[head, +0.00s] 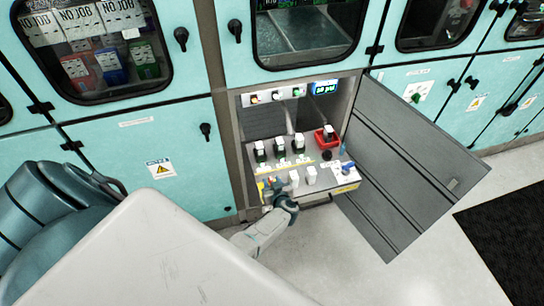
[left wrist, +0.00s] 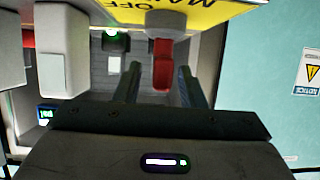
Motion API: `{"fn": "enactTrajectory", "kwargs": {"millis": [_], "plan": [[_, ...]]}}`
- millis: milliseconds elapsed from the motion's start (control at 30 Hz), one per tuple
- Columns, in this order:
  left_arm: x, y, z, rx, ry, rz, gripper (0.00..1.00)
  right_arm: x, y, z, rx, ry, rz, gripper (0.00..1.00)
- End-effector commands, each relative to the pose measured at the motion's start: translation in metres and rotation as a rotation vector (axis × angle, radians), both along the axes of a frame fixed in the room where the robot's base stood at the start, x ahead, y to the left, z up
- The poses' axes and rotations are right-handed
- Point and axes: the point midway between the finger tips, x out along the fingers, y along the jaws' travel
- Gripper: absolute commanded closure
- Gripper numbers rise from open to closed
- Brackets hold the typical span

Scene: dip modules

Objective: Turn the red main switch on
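The red main switch handle (left wrist: 162,65) hangs from a grey round hub (left wrist: 166,24) on a yellow plate (left wrist: 205,10) with partly visible lettering, including "OFF". In the left wrist view my left gripper (left wrist: 160,85) is open, its two fingers on either side of the red handle, with a gap visible on each side. In the head view the left gripper (head: 277,190) is at the front left of the switch panel (head: 346,178), beside a yellow patch; it largely hides the switch there. My right gripper is not in view.
The open grey cabinet door (head: 405,165) stands to the right of the panel. Several white and black modules (head: 281,147) and a red block (head: 327,142) sit close by on the panel.

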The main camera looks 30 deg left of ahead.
Motion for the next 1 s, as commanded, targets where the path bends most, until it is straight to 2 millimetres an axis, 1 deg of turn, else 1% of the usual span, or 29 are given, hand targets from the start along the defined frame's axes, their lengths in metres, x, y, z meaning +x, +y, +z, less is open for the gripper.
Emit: {"fn": "enactTrajectory", "kwargs": {"millis": [233,367,567,600,800,900,1000], "plan": [[-0.001,-0.001,0.000,0.000,0.000,-0.001,0.64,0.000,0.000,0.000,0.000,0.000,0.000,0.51],[-0.004,-0.005,0.001,0.000,0.000,-0.001,0.64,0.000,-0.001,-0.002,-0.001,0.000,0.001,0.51],[-0.019,-0.023,0.010,-0.004,-0.001,0.000,0.64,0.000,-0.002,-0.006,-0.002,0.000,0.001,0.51],[-0.025,-0.030,0.014,-0.003,0.000,0.000,0.64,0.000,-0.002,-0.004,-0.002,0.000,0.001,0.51],[-0.047,-0.057,0.029,-0.004,-0.001,0.000,0.64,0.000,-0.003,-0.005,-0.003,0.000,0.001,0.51],[-0.055,-0.067,0.034,-0.003,0.000,0.001,0.64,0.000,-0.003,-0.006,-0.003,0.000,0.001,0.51],[-0.060,-0.073,0.038,-0.001,-0.001,0.000,0.64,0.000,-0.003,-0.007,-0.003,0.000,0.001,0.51]]}}
